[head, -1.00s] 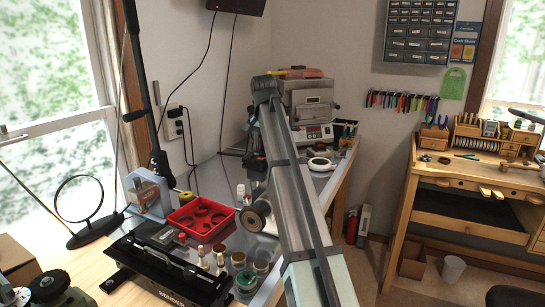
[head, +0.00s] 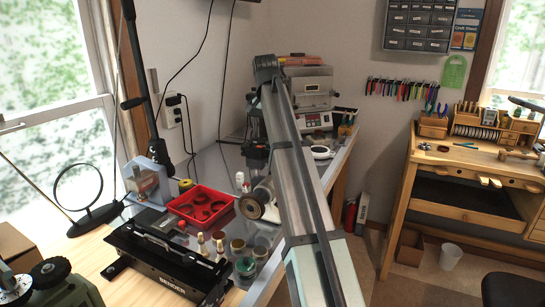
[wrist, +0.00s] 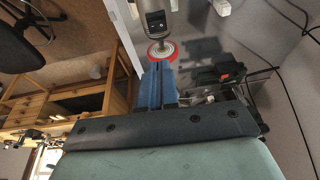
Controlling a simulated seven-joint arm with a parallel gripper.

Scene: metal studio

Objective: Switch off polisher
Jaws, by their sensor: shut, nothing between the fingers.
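The polisher (wrist: 155,20) is a silver-grey machine at the top of the wrist view. It has a dark plate with small controls on its face and a red and white disc (wrist: 162,50) below it. My gripper (wrist: 157,68) has blue fingers, closed together and empty, with tips that overlap the disc's lower edge in the picture. I cannot tell whether they touch it. In the head view a round brown wheel (head: 250,206) shows beside my arm, which hides most of the machine behind it. The switch position is too small to read.
A red tray (head: 202,205), several small jars and a black bender (head: 170,262) crowd the bench left of my arm. A grey kiln-like box (head: 310,95) stands at the back. Dark cables hang along the wall. A wooden workbench (head: 480,170) stands apart at right.

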